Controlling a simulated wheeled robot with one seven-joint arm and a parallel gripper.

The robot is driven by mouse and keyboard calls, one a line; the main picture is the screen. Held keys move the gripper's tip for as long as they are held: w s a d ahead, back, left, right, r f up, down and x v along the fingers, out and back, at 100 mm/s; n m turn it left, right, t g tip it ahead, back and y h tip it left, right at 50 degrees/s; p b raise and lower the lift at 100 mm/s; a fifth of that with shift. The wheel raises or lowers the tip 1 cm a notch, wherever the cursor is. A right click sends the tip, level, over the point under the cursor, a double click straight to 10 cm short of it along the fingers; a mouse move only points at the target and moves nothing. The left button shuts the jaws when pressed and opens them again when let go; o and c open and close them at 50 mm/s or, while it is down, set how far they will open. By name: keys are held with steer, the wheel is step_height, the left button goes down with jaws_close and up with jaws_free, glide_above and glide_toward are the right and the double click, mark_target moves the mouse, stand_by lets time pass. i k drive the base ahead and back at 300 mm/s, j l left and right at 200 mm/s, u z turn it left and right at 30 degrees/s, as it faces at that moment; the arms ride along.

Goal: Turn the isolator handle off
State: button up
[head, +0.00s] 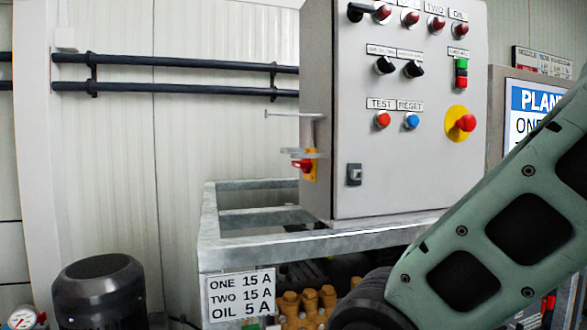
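The isolator handle (302,166) is a small red piece on a yellow plate. It sits on the left side wall of the grey control cabinet (350,130), seen nearly edge-on, so I cannot tell its exact turn position. Light grey flat pieces (303,153) stick out just above it and hide part of the yellow plate. My green and black arm comes in from the right and runs down to the bottom edge. My gripper is not in view.
A thin grey rod (293,114) juts left from the cabinet above the handle. The cabinet stands on a grey metal frame (345,240). A black motor (100,290) stands at lower left. Dark pipes (190,89) run along the wall. Space left of the handle looks open.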

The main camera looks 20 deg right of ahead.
mark_target(306, 165)
steer(key=i+j+u, duration=0.2)
steer(key=j, duration=0.3)
steer(key=i+j+u, duration=0.25)
steer(key=i+j, duration=0.15)
steer(key=i, duration=0.05)
